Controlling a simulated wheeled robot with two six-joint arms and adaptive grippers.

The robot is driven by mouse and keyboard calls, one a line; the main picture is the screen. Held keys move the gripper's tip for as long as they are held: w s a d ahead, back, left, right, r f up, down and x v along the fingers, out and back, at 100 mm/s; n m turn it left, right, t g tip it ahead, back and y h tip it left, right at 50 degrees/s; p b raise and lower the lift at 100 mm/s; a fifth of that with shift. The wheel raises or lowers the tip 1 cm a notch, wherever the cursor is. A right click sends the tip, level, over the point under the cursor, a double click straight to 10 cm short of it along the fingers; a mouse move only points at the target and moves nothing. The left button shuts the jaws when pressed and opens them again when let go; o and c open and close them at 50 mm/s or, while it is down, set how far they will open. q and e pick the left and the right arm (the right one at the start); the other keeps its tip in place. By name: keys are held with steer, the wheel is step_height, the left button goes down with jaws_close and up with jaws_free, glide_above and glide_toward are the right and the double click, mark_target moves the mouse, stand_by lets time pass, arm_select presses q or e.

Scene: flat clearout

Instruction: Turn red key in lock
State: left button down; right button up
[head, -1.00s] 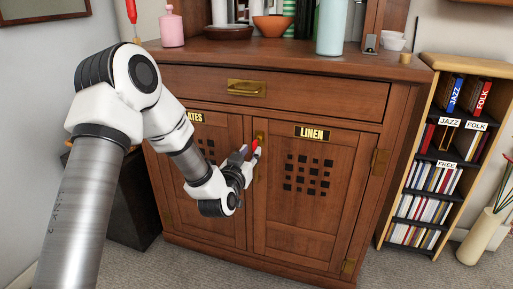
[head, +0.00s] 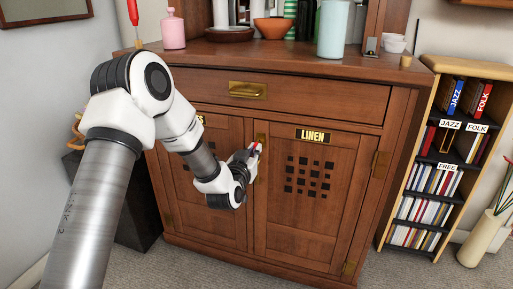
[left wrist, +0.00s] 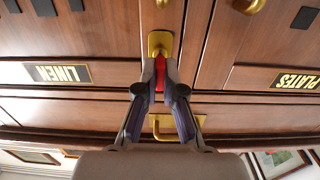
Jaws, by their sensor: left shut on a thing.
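The red key (left wrist: 160,79) shows between the fingers of my left gripper (left wrist: 160,70) in the left wrist view, at the brass lock plate (left wrist: 160,43) of the LINEN door. In the head view a bit of the red key (head: 259,147) shows at the tips of my left gripper (head: 253,151). The brass lock plate (head: 261,140) is on the left edge of the LINEN door (head: 300,225), which is closed. My left gripper is shut on the key. The key's shaft is hidden, and I cannot tell its exact angle. My right gripper is not in view.
The wooden cabinet (head: 330,100) has a drawer with a brass handle (head: 247,90) above the doors. Bottles and bowls stand on top. A bookshelf (head: 425,160) stands to the right. The carpet in front is clear.

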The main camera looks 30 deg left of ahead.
arm_select(q)
steer(key=m+p, duration=0.2)
steer(key=m, duration=0.1)
steer(key=shift+p, duration=0.3)
steer(key=m+p, duration=0.3)
steer(key=shift+m, duration=0.4)
